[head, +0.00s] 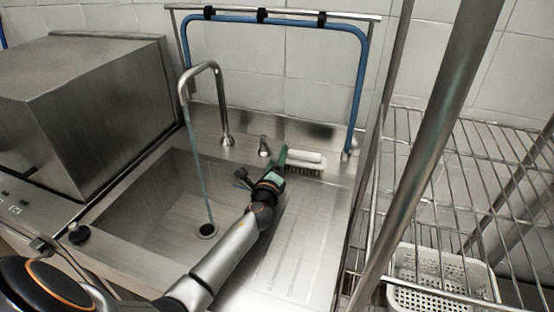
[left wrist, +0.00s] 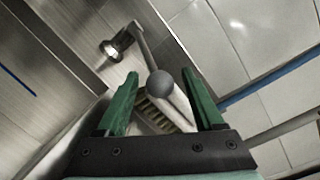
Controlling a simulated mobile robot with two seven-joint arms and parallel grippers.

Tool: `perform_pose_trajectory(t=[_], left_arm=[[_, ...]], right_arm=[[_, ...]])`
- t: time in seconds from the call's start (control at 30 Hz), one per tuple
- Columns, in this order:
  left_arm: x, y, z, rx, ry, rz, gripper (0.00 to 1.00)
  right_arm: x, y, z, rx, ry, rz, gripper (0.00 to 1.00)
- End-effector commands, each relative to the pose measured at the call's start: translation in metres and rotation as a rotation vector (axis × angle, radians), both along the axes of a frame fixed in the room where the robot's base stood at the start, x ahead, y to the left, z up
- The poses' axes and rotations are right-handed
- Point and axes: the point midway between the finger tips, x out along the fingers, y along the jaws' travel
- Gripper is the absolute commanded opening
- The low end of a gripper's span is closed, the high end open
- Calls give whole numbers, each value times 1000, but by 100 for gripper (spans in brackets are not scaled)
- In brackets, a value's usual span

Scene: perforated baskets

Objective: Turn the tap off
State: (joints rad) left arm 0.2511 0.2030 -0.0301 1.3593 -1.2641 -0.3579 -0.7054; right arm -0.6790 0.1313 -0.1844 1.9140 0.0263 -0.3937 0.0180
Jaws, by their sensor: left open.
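The steel tap (head: 205,68) arches over the sink (head: 150,212), and a stream of water (head: 199,165) runs from its spout down to the drain. The small tap lever (head: 264,147) stands on the sink's back ledge, right of the spout's base. In the left wrist view the lever (left wrist: 143,48) ends in a grey ball knob (left wrist: 160,84). My left gripper (head: 280,162) is at the lever, with its green fingers open. In the wrist view the knob appears between the fingertips (left wrist: 160,76); contact cannot be told. My right gripper is not in view.
A white brush (head: 303,160) lies on the ledge just right of and behind the left gripper. A blue hose (head: 357,80) hangs on a rail behind. A wire rack with a white perforated basket (head: 440,278) stands right. A steel box (head: 85,110) stands left.

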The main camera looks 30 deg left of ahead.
Motion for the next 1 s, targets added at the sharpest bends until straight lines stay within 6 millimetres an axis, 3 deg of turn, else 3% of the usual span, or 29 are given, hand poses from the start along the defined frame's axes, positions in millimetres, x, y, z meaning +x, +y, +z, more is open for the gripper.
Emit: perform_pose_trajectory(t=[0.07,0.6,1.0], left_arm=[[0,0,0,0,0,0,62],[0,0,0,1,0,0,2],[0,0,0,0,0,0,0]], right_arm=[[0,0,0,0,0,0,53],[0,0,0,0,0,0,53],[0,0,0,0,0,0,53]])
